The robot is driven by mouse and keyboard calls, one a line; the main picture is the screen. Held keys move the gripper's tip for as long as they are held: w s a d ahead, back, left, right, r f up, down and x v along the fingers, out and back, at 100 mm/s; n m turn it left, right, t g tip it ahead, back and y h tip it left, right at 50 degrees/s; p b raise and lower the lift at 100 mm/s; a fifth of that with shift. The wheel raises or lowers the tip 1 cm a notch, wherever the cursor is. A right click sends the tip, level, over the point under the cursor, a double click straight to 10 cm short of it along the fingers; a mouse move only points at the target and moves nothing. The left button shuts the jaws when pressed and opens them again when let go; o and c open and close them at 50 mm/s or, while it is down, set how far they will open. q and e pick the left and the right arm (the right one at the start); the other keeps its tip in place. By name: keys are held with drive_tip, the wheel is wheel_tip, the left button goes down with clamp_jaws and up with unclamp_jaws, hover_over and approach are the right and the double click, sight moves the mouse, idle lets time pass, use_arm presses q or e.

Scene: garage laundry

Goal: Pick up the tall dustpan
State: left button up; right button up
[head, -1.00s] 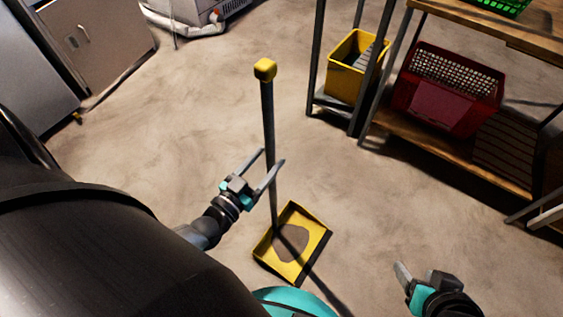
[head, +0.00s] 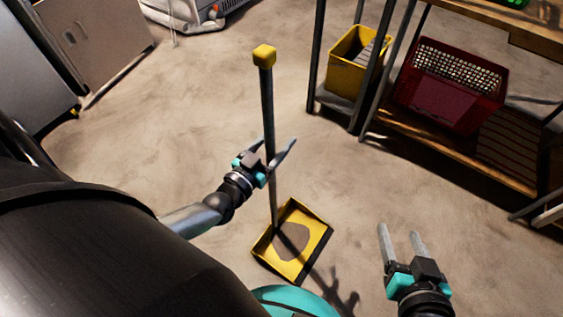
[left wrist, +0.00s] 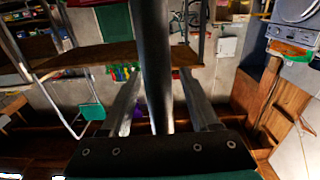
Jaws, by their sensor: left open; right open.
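The tall dustpan stands upright on the floor, with a yellow pan (head: 313,238) and a long dark handle (head: 267,105) topped by a yellow cap (head: 264,55). Dark debris or a stain shows in the pan. My left gripper (head: 276,148) is open at the handle's middle, with the handle appearing between its fingers. In the left wrist view the handle (left wrist: 153,65) runs between the two open fingers (left wrist: 160,110). I cannot tell whether it touches either finger. My right gripper (head: 401,232) is open and empty, to the right of the pan.
A grey cabinet (head: 90,35) is at the upper left. The floor (head: 180,100) around the dustpan is clear.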

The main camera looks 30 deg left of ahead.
use_arm(q)
clamp_jaws()
idle(0.5)
idle(0.8)
